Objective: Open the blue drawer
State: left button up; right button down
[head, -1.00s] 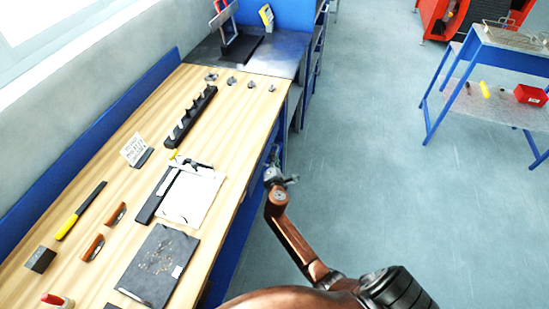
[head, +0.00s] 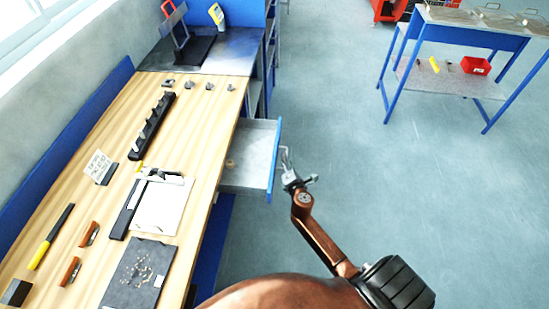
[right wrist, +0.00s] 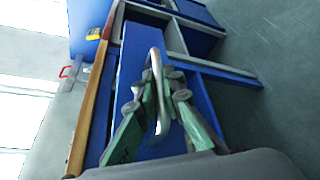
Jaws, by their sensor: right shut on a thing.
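The blue drawer (head: 252,158) under the wooden workbench (head: 196,130) stands pulled out, its grey inside showing in the head view. Its blue front (right wrist: 135,65) also shows in the right wrist view. My right gripper (head: 287,172) is at the drawer's outer face, to the right of the bench. In the right wrist view its green-sided fingers (right wrist: 158,95) are shut on the drawer's curved metal handle (right wrist: 158,75). A small round object (head: 230,162) lies inside the drawer. My left gripper is not in view.
On the bench are a clipboard (head: 160,206), a dark mat (head: 138,272), a black rack (head: 152,126), and a yellow-handled tool (head: 50,238). A blue table (head: 470,35) with a red bin (head: 476,66) stands at the back right. The floor right of the drawer is clear.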

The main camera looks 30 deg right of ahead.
jog(key=shift+s+d+f, duration=0.1)
jog(key=shift+s+d, duration=1.3)
jog(key=shift+d, duration=0.2)
jog(key=c, duration=2)
grip_release()
jog(key=shift+c, duration=0.2)
jog(key=v, duration=1.2)
